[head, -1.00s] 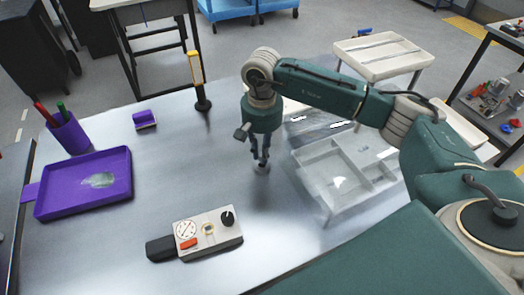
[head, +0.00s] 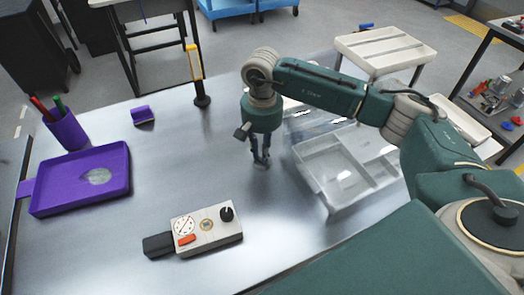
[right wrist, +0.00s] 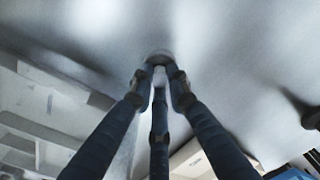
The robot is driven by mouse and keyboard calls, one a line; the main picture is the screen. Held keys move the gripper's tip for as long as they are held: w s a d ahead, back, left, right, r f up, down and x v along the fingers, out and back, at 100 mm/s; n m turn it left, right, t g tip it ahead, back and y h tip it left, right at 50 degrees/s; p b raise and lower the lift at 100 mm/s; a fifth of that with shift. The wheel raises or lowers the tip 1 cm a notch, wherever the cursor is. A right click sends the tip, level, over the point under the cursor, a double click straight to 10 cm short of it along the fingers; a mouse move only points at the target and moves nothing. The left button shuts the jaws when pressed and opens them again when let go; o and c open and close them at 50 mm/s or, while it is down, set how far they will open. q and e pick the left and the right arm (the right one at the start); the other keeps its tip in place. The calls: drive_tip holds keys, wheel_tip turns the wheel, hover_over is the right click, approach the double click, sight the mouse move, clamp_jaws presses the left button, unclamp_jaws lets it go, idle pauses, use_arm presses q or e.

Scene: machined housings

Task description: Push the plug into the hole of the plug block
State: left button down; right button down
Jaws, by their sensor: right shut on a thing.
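My right gripper (head: 261,163) points down above the bare middle of the grey table. In the right wrist view its fingers (right wrist: 159,78) are closed on a small round pale and dark piece, the plug (right wrist: 158,56), mostly hidden by the fingertips. A light grey block (head: 207,241), which I take for the plug block, lies nearer, left of and apart from the gripper. It has a brass-ringed hole (head: 207,225), a round dial, an orange switch and a black knob. A black part sticks out at its left end. My left gripper is not in view.
A purple tray (head: 78,208) and a purple pen cup (head: 66,130) stand at the left. A purple holder (head: 142,115) and a yellow-topped post (head: 201,98) stand at the back. A clear compartmented tray (head: 322,187) is right of the gripper. The table between gripper and block is clear.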

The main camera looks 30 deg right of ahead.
drive_tip(key=shift+f+b, duration=0.35)
drive_tip(key=shift+b, duration=0.1)
drive_tip(key=c, duration=1.6)
unclamp_jaws()
drive_tip(key=shift+r, duration=0.1)
